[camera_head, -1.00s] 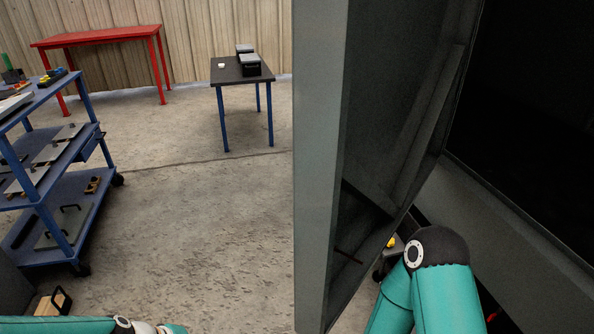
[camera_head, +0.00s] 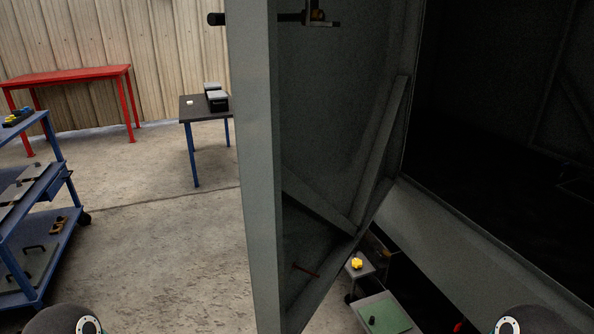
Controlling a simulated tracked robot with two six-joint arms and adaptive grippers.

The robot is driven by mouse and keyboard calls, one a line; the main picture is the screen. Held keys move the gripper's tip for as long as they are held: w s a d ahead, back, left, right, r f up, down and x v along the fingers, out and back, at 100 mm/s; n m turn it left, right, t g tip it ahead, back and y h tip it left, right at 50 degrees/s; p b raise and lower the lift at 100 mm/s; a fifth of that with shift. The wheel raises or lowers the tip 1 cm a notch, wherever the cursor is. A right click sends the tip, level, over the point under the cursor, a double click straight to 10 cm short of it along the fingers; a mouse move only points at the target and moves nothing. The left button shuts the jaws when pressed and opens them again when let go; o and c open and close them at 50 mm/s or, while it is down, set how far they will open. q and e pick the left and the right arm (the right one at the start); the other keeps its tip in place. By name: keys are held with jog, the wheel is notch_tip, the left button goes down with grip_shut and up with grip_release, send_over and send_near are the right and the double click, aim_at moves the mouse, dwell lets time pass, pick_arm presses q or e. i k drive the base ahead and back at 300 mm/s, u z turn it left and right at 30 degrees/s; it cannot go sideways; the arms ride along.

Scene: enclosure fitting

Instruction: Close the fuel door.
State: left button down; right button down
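The fuel door appears to be the tall grey panel (camera_head: 257,190) in the middle of the view. It stands open, with its ribbed inner side (camera_head: 330,120) facing right. A dark latch bar with a fitting (camera_head: 310,17) crosses its top, and a dark knob (camera_head: 216,19) sticks out past its left edge. The dark enclosure opening (camera_head: 480,120) lies to the right, above a grey sill (camera_head: 470,250). Only rounded dark joints of my arms show at the bottom left and bottom right corners. Both grippers are out of view, and no contact with the door shows.
A blue cart (camera_head: 45,180) stands at the left, with a red table (camera_head: 75,75) and a dark table (camera_head: 190,108) behind. A yellow object (camera_head: 357,263) and a green-topped surface (camera_head: 385,315) show below the door. Concrete floor (camera_head: 150,240) left of the door is clear.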

aim_at(321, 113)
jog(key=z, duration=0.7)
jog(key=k, duration=1.7)
jog(key=u, duration=0.75)
jog(key=i, duration=1.65)
jog(key=z, duration=0.05)
